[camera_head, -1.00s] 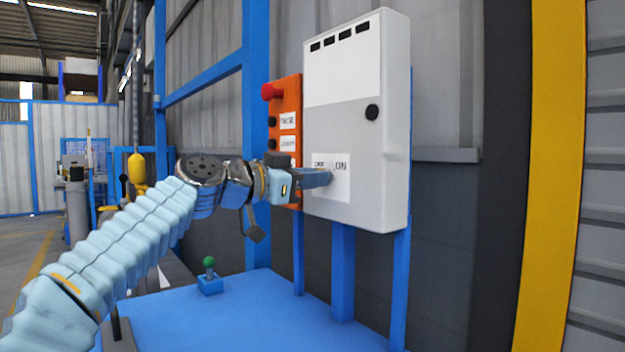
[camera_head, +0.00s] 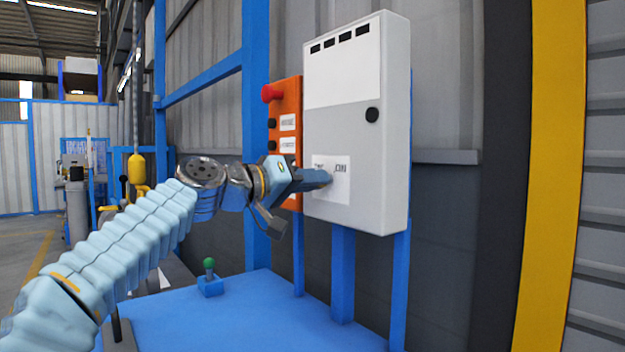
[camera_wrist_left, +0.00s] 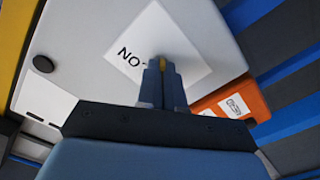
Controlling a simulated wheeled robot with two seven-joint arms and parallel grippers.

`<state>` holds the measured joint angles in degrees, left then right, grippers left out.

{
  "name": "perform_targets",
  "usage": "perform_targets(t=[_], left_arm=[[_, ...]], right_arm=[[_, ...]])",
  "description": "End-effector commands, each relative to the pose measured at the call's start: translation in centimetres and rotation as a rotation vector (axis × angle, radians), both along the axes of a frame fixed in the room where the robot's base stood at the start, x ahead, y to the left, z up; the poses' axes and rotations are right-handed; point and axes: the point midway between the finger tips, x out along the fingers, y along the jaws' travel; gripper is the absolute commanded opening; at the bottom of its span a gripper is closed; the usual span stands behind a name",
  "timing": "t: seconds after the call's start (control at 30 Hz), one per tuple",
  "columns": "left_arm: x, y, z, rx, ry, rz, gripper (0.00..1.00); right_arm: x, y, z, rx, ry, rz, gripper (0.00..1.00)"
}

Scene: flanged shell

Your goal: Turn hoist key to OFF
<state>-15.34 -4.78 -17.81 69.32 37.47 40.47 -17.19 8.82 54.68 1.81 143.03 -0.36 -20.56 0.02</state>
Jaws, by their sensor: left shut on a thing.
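The white control box (camera_head: 345,90) hangs upright and has a white label plate (camera_head: 341,187) low on its front. The fingers hide most of the key and the OFF side. My right gripper is not in view.
An orange button box (camera_head: 287,120) with a red button (camera_head: 270,93) stands just left of the control box. A black round knob (camera_head: 372,115) sits on the box's front. Below is a blue table (camera_head: 250,320) with a green-topped joystick (camera_head: 209,275).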

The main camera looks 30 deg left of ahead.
Motion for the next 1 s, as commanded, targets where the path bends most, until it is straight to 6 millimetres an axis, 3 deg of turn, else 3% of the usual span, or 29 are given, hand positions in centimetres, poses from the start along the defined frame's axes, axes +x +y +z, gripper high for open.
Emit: perform_targets(t=[0.33, 0.87, 0.9, 1.0], left_arm=[[0.01, 0.03, -0.09, -0.117, 0.051, 0.001, 0.00], [0.01, 0.03, -0.09, -0.136, 0.058, 0.000, 0.00], [0.01, 0.03, -0.09, -0.136, 0.058, 0.000, 0.12], [0.01, 0.04, -0.07, -0.136, 0.057, 0.001, 0.28]], right_arm=[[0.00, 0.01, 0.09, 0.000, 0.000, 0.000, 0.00], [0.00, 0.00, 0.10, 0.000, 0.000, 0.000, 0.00], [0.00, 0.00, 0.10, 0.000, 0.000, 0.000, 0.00], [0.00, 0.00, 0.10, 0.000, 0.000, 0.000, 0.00]])
